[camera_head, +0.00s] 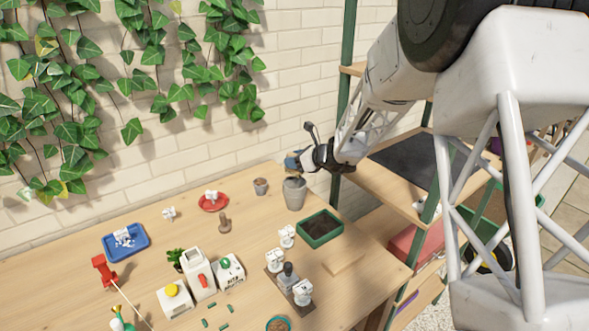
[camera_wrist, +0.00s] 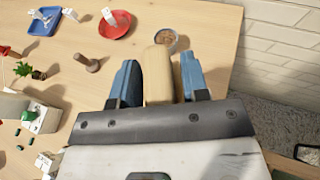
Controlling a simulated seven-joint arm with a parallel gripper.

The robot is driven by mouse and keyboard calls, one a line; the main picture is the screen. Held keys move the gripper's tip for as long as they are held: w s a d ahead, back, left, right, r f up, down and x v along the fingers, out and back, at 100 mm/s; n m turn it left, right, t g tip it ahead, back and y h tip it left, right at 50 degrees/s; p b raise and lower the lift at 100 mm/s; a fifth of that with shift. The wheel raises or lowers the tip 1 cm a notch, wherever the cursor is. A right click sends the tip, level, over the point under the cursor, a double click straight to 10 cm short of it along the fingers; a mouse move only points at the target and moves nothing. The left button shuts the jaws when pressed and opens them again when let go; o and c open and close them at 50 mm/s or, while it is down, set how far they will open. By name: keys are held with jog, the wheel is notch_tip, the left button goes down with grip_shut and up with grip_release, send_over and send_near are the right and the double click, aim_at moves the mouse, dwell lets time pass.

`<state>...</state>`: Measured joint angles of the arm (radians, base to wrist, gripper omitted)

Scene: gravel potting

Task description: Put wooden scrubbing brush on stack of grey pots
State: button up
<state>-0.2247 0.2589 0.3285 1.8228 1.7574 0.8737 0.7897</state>
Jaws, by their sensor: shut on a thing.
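My gripper (camera_head: 294,161) is over the back right of the table, just above the stack of grey pots (camera_head: 294,196). In the wrist view its two blue fingers are shut on the pale wooden scrubbing brush (camera_wrist: 159,76), which sticks out forward between them. In the head view the brush is hard to make out at the fingertips. The grey pots stand upright near the wall. In the wrist view I cannot see them, as the gripper and brush cover that area.
A small pot (camera_head: 261,186) with brown filling stands left of the grey pots. A green tray of soil (camera_head: 320,222) is in front. A red saucer (camera_head: 205,206), a wooden tamper (camera_head: 224,224) and a blue tray (camera_head: 107,242) lie further left. Shelves (camera_head: 375,188) stand right.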

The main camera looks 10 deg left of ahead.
jog(key=shift+f, duration=1.75)
jog(key=shift+f, duration=0.1)
jog(key=o, duration=0.9)
jog(key=shift+o, duration=0.2)
jog(key=v, duration=1.2)
jog(key=shift+s, duration=0.1)
